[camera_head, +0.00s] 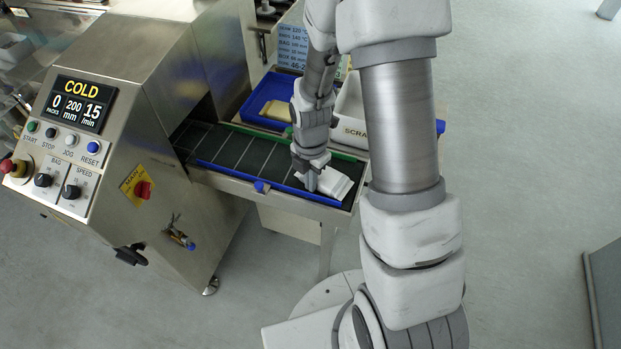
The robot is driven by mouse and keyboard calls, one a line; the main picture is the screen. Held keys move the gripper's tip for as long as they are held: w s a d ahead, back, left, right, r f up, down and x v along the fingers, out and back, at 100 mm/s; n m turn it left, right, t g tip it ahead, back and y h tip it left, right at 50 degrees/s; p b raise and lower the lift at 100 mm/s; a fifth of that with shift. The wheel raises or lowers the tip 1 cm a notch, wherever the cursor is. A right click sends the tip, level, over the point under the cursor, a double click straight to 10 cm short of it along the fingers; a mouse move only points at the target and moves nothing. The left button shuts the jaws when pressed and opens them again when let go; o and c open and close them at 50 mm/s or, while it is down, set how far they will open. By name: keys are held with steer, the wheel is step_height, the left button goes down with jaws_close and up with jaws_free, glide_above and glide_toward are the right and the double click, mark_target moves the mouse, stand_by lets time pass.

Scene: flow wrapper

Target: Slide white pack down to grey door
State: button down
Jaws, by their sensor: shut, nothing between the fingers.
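The white pack (334,184) lies at the right end of the dark conveyor belt (243,152), which comes out of the steel machine. My gripper (311,184) points down at the pack's left side and is shut and empty. Its fingertips are at or very close to the pack; I cannot tell whether they touch it. My gripper and wrist hide part of the pack and belt. I cannot single out a grey door for certain; the belt enters a dark opening (190,122) in the machine at its left end.
The machine's panel (80,103) reads COLD. A grey panel (606,285) stands at the right edge.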

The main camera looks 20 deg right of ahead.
steer(key=shift+d, duration=0.1)
steer(key=shift+w+d, duration=0.65)
steer(key=shift+d, duration=0.25)
